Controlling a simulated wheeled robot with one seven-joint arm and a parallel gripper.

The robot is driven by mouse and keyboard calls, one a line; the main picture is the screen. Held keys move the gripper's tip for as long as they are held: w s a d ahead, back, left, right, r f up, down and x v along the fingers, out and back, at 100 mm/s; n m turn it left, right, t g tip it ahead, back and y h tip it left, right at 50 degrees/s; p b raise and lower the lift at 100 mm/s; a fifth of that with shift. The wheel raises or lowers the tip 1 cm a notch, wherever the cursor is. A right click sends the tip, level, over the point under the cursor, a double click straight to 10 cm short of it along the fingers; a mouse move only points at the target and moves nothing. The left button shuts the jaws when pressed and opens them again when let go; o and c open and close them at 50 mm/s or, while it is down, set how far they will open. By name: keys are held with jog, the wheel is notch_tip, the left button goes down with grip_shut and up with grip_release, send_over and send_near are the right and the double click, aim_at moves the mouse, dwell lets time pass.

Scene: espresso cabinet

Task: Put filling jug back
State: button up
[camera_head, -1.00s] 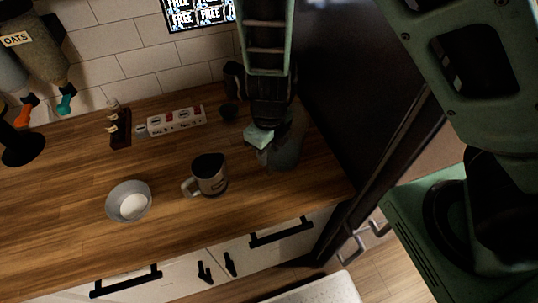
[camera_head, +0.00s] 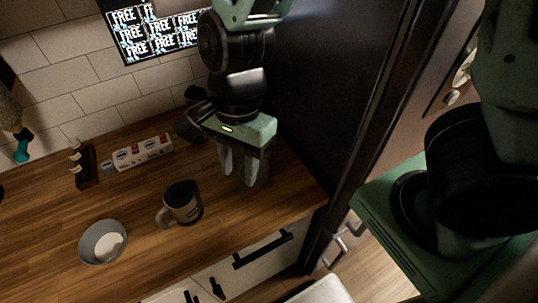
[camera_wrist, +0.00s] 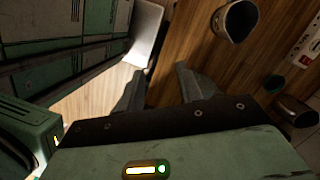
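The likely filling jug is a grey metal jug (camera_head: 184,207) with a dark inside and a handle on its left. It stands upright on the wooden counter; its rim and dark opening also show at the top of the wrist view (camera_wrist: 238,20). My gripper (camera_head: 243,178) is to the right of the jug, apart from it, pointing down near the counter's right end. In the wrist view my gripper (camera_wrist: 160,75) has its two fingers spread, with bare wood and the counter edge seen between them. Nothing is held.
A grey bowl (camera_head: 103,242) with something white in it stands at the left front. A long box (camera_head: 142,152) and a bottle rack (camera_head: 82,165) are along the wall. A tall dark cabinet side (camera_head: 310,90) bounds the counter at right. The wood between bowl and jug is clear.

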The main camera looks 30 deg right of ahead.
jog(key=s+d+r+n, duration=0.1)
jog(key=s+r+n, duration=0.2)
jog(key=n, duration=0.6)
jog(key=s+d+r+n+t+h, duration=0.1)
jog(key=s+d+r+n, duration=0.1)
jog(key=n, duration=0.8)
jog(key=shift+s+r+n+t, duration=0.3)
jog(key=shift+s+r, duration=0.3)
jog(key=shift+r, duration=0.25)
notch_tip(320, 180, down, 14)
jog(key=b, duration=1.3)
jog(key=shift+b, duration=0.4)
